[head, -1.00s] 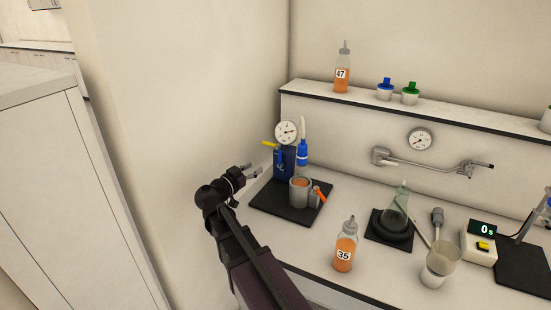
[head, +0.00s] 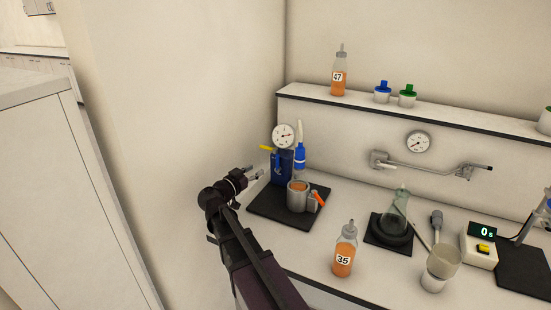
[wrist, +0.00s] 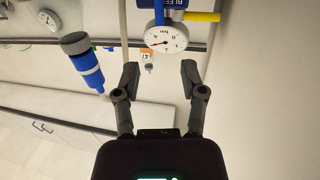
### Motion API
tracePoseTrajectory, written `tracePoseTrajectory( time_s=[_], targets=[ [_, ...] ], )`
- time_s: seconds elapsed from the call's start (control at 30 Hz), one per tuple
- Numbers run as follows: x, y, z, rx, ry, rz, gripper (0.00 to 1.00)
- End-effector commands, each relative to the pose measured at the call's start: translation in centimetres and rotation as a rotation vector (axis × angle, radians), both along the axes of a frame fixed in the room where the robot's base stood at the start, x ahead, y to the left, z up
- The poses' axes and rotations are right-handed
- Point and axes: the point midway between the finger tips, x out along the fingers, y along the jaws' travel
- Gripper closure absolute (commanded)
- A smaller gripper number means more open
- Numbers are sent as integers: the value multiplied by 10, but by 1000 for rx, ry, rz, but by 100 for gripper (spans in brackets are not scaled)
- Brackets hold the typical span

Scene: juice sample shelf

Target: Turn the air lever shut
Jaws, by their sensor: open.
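A blue unit (head: 281,167) with a white dial gauge (head: 284,135) on top stands on a black mat (head: 268,213) in the head view. A yellow lever (head: 268,149) sticks out left below the gauge, and a blue lever (head: 277,160) hangs at the unit's front. In the wrist view the scene is upside down: the yellow lever (wrist: 202,16) points right and the blue lever (wrist: 159,12) is near the top edge. I cannot read which is the air lever. My gripper (head: 254,173) is open and empty, left of the unit, apart from both levers.
A grey cup (head: 297,198) with an orange handle (head: 317,198) stands before the unit. A blue bottle (head: 300,156) is right of it. Bottle 35 (head: 344,252) stands near the counter's front edge. A wall (head: 190,110) is close on the left.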

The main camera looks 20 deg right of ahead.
Motion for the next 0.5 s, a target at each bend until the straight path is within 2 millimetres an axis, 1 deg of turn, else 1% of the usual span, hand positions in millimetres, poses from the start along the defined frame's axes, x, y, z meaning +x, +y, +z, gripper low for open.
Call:
tracePoseTrajectory(
  time_s=[0.5],
  targets=[
    [35,-67,0,0,0,-4,46]
  ],
)
